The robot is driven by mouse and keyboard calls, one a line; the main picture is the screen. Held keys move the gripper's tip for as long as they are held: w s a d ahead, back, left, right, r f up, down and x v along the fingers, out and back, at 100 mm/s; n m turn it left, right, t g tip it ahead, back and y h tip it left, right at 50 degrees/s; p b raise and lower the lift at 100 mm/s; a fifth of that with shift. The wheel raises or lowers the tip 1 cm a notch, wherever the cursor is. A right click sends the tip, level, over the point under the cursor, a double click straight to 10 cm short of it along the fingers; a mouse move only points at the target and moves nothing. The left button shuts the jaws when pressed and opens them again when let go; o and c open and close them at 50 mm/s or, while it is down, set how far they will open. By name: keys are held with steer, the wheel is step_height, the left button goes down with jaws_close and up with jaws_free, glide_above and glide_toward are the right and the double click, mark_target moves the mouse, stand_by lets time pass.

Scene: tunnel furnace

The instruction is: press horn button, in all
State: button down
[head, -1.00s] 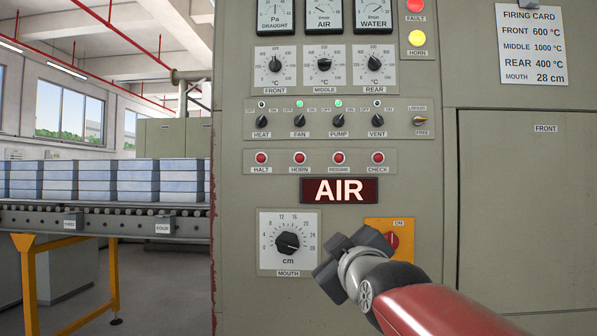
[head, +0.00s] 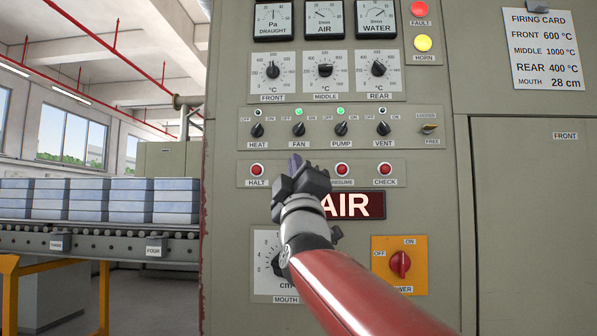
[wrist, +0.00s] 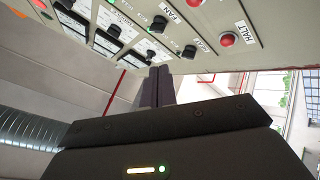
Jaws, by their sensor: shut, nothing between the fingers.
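The row of red push buttons runs across the grey furnace panel in the head view. HALT (head: 257,169), RESUME (head: 342,169) and CHECK (head: 384,169) show. The horn button, between HALT and RESUME, is hidden there behind my gripper (head: 295,162). My gripper is shut and empty, its dark fingertips over that spot; I cannot tell whether they touch the button. In the wrist view my closed fingers (wrist: 156,86) point up toward the panel, with HALT (wrist: 227,39) to their upper right. A yellow lamp labelled HORN (head: 423,43) is at the upper right.
The switch row with HEAT (head: 257,130) and FAN (head: 299,129) lies just above the buttons. The red AIR sign (head: 360,206) and mouth dial (head: 265,250) are partly covered by my arm. The power switch (head: 401,264) is lower right. A roller conveyor (head: 105,237) stands left.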

steer(key=w+p, duration=0.4)
steer(key=w, duration=0.5)
steer(key=shift+d+p, duration=0.15)
steer(key=shift+p, duration=0.2)
stand_by(1.8)
steer(key=shift+w, duration=0.35)
steer(key=shift+w+p, duration=0.5)
steer(key=shift+p, duration=0.05)
stand_by(0.5)
steer(key=shift+s, duration=0.1)
steer(key=shift+s+b, duration=0.75)
steer(key=shift+s, duration=0.05)
